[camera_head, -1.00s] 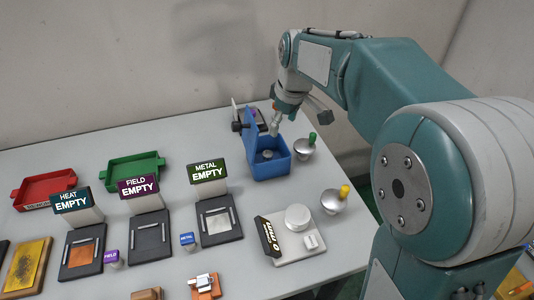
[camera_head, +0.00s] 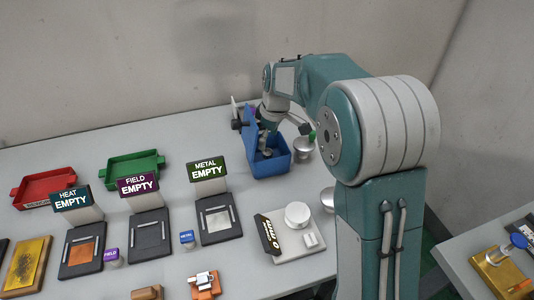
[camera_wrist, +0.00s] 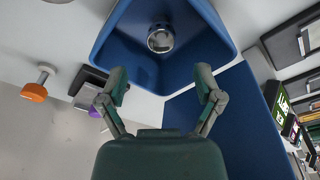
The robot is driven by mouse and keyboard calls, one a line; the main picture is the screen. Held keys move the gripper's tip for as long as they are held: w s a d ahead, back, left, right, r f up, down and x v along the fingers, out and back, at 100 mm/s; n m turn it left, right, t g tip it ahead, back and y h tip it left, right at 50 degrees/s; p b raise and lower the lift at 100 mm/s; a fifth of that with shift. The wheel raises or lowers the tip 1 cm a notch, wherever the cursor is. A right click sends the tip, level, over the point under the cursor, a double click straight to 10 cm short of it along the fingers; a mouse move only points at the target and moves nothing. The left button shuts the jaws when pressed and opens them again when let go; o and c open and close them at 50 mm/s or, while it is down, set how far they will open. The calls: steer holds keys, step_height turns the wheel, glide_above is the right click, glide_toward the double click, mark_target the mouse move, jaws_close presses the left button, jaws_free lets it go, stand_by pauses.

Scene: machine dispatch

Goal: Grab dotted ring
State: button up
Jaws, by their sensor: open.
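A grey metallic ring (camera_wrist: 160,38) lies on the floor of the blue bin (camera_wrist: 226,40), near its far wall in the wrist view.
Metal bowls, one with a green handle (camera_head: 304,150), stand right of the bin. A white scale (camera_head: 298,214) is in front. Signed stations, including METAL (camera_head: 208,170), and a green tray (camera_head: 134,168) are to the left.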

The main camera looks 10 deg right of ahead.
mark_target(266, 154)
step_height(266, 154, down, 4)
steer(key=shift+a+f, duration=0.1)
steer(key=shift+f, duration=0.15)
steer(key=c, duration=1.1)
steer(key=shift+r, duration=0.15)
steer(key=shift+r, duration=0.3)
step_height(266, 154, up, 2)
steer(key=shift+r, duration=0.1)
steer(key=s+r, duration=0.1)
steer(key=r, duration=0.1)
steer(key=s+r, duration=0.2)
steer(key=s+d+r, duration=0.1)
steer(key=s+r, duration=0.1)
steer(key=shift+s+r, duration=0.15)
steer(key=shift+s, duration=0.05)
steer(key=s+d+r, duration=0.1)
steer(key=s+r, duration=0.2)
steer(key=s, duration=0.5)
steer(key=shift+s+d+r, duration=0.15)
steer(key=shift+s+r, duration=0.05)
steer(key=shift+s, duration=0.15)
